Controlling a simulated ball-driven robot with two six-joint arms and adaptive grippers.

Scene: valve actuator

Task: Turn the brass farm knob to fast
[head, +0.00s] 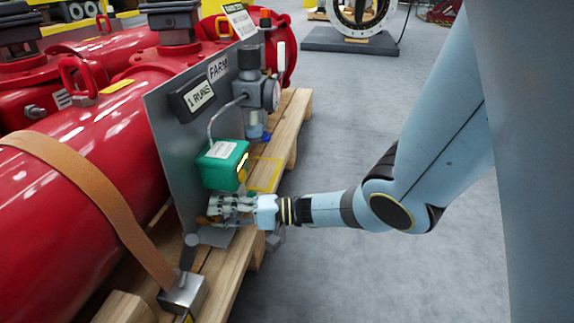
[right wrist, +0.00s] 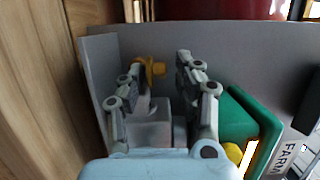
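The brass knob (right wrist: 152,68) shows in the right wrist view as a small yellow-gold piece by the grey panel. A brownish bit of it (head: 204,220) shows in the head view, mostly hidden by the fingers. My right gripper (head: 214,210) is low at the panel, below the green box. In the right wrist view my right gripper (right wrist: 158,76) has its fingers apart, with the knob between the tips, closer to the left finger. A grey block (right wrist: 150,125) lies between the fingers. No fast marking is readable. My left gripper is out of view.
The grey panel (head: 165,125) carries a green box (head: 222,164), a gauge unit (head: 262,92) and labels reading FARM and 1 RUNS. Red actuator cylinders (head: 100,130) lie behind it on a wooden pallet (head: 290,120).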

